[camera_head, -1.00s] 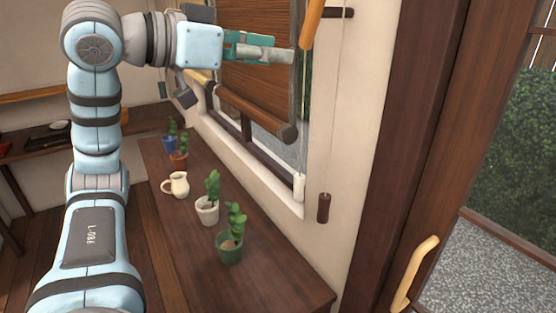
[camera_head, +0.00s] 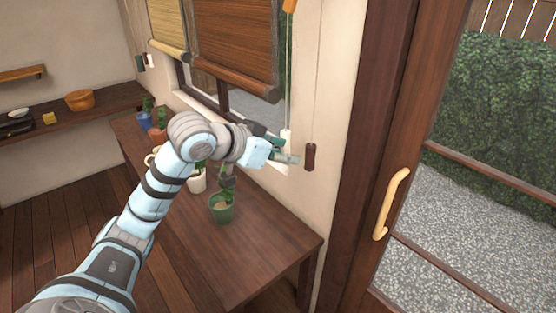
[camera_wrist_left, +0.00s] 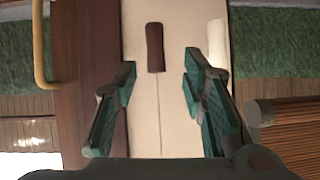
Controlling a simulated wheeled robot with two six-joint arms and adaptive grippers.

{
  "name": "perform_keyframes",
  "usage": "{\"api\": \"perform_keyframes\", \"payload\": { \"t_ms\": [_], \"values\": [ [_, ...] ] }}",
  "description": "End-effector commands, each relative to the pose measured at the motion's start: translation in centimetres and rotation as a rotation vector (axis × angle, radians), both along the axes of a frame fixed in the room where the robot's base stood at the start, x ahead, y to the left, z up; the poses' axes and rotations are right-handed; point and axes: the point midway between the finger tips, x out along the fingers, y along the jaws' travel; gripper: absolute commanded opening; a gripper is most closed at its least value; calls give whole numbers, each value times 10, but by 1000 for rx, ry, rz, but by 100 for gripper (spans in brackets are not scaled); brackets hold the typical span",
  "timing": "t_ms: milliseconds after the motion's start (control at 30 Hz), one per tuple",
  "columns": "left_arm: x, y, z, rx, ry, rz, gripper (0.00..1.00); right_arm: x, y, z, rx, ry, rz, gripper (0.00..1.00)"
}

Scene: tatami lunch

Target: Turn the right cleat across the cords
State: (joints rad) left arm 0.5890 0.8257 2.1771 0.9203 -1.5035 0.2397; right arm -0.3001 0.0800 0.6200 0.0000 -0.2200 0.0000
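No cleat shows in the views now. A dark brown cord pull (camera_head: 311,157) hangs from a thin cord on the cream wall, right of the window; it also shows in the left wrist view (camera_wrist_left: 155,47). A white cord pull (camera_head: 286,135) hangs left of it, also in the wrist view (camera_wrist_left: 217,42). An orange piece (camera_head: 290,5) is cut off at the top edge. My left gripper (camera_head: 287,156) is beside the pulls. In the wrist view its fingers (camera_wrist_left: 160,84) are apart and empty, with the brown pull showing between them. My right gripper is out of view.
A brown blind (camera_head: 235,45) is partly down over the window. Potted plants, including a green pot (camera_head: 222,209), stand on the wooden bench (camera_head: 255,245) below my arm. A sliding door with a pale handle (camera_head: 391,204) is on the right.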

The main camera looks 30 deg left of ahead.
Motion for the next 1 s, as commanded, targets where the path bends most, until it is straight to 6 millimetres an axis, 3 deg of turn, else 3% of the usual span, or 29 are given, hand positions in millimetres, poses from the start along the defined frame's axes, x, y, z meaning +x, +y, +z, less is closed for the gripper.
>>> {"api": "perform_keyframes", "payload": {
  "t_ms": [367, 467, 567, 667, 800, 1000],
  "values": [
    [0, -2, -9, 2, 11, 1, 38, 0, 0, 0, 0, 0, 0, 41],
    [-2, -7, -27, 6, 35, 0, 38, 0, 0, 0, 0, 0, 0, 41],
    [-14, -19, -82, 20, 107, 6, 38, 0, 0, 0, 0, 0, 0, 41],
    [-44, -35, -154, 38, 207, 25, 38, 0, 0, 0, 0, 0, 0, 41],
    [-110, -51, -241, 66, 360, 79, 38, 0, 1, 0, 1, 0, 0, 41],
    [-221, -57, -334, 114, 595, 199, 38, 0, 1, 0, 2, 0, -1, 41]
  ]
}}
